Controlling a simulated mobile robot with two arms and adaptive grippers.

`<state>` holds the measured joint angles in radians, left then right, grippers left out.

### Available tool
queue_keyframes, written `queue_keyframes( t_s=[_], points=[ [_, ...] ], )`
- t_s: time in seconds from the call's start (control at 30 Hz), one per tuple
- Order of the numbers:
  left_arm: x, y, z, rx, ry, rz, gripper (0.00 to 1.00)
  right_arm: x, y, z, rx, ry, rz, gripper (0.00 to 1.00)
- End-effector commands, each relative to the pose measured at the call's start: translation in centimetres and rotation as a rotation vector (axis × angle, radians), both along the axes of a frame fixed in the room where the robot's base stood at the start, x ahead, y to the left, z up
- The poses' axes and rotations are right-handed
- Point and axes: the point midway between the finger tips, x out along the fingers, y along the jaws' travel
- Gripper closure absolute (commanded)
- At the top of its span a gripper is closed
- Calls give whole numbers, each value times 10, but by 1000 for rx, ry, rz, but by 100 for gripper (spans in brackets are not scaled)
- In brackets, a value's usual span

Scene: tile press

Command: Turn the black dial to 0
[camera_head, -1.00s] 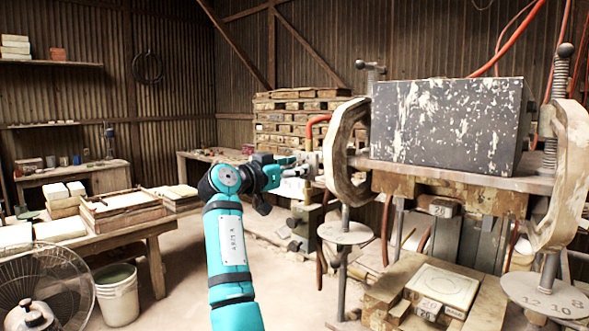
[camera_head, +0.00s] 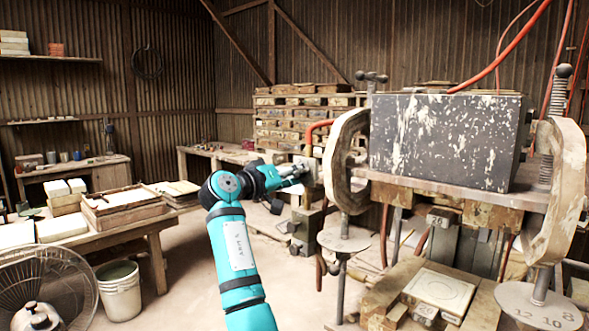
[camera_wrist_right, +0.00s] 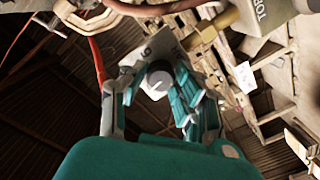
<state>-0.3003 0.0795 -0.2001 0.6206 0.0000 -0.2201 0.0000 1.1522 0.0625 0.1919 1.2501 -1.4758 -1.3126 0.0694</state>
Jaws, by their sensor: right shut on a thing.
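The dial (camera_wrist_right: 158,79) shows in the right wrist view as a round knob with a pale, lit face and a dark rim. It sits on a light metal plate (camera_wrist_right: 151,56) with a small mark above the knob. My right gripper (camera_wrist_right: 156,84) is shut on the dial, one finger on each side of it. In the head view my right gripper (camera_head: 296,174) is at the plate (camera_head: 311,171) left of the press, and it hides the dial there. The dial's setting cannot be read. My left gripper is not in view.
The big press, with its dark, flaking block (camera_head: 445,140) and pale curved frame (camera_head: 345,160), stands close on the right. A workbench (camera_head: 120,235), a white bucket (camera_head: 119,290) and a fan (camera_head: 40,285) are at left.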

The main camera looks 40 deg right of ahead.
Motion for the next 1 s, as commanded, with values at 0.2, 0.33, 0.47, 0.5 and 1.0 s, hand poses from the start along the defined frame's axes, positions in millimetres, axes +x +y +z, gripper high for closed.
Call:
queue_keyframes(
  t_s=[0.2,0.33,0.47,0.5,1.0],
  points=[
    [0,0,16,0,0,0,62,1,0,5,-22,204,3,100],
    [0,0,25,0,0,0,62,1,0,5,-32,327,1,100],
    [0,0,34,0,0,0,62,1,0,5,-42,450,2,100],
    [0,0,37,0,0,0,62,1,0,5,-46,488,2,100],
    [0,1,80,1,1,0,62,2,0,5,-86,961,2,100]
  ],
)
